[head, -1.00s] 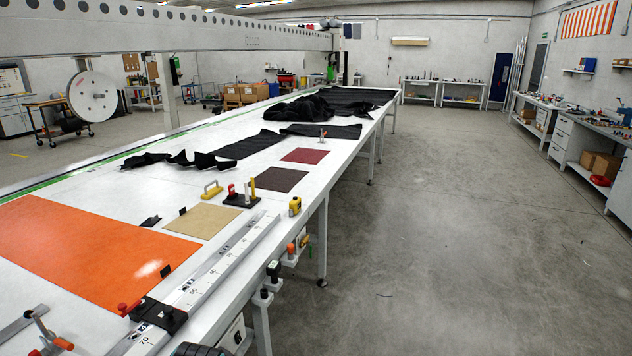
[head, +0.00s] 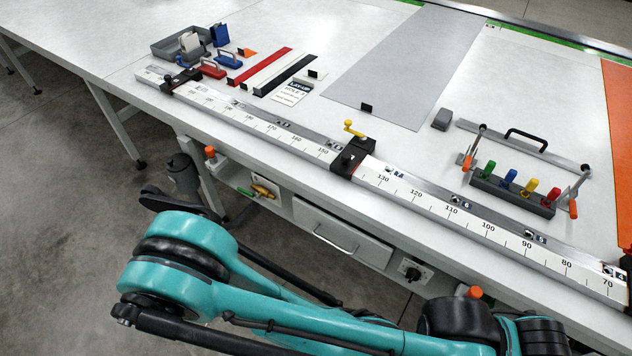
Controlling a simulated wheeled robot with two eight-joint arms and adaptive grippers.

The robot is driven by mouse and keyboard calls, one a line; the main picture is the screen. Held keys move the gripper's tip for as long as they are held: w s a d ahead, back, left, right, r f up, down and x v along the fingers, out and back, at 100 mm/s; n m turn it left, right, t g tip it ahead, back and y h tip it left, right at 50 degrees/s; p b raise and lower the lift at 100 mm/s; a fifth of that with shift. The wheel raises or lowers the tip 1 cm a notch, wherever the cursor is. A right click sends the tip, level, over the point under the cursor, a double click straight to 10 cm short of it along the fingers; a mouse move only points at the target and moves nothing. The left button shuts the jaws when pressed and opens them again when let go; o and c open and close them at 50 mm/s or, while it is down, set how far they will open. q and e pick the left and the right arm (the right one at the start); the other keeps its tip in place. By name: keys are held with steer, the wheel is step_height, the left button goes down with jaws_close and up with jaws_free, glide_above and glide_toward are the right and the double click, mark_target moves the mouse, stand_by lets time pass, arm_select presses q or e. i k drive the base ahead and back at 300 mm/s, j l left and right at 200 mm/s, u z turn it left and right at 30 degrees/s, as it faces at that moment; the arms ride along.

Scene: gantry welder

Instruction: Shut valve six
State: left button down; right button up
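No part is clearly recognisable as valve six. Small numbered tags run along the rail; one reads 6 (head: 466,203), and one to its right reads 5 (head: 540,238). Under the table edge are an orange knob (head: 210,152) at left and another orange knob (head: 475,292) at lower right. Green and yellow handled items (head: 262,191) sit in an opening below the edge, too small to identify. My teal arm crosses the bottom of the head view. Neither gripper can be made out.
The long scale rail (head: 440,206) lines the front of the white table (head: 330,48), with a black slider (head: 352,157). A drawer (head: 342,235) and a switch box (head: 411,270) are below. A rack of coloured handles (head: 512,190) stands at right. Grey floor (head: 60,220) is open at left.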

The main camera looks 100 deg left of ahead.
mark_target(240, 188)
steer(key=u, duration=4)
steer(key=i+j, duration=0.05)
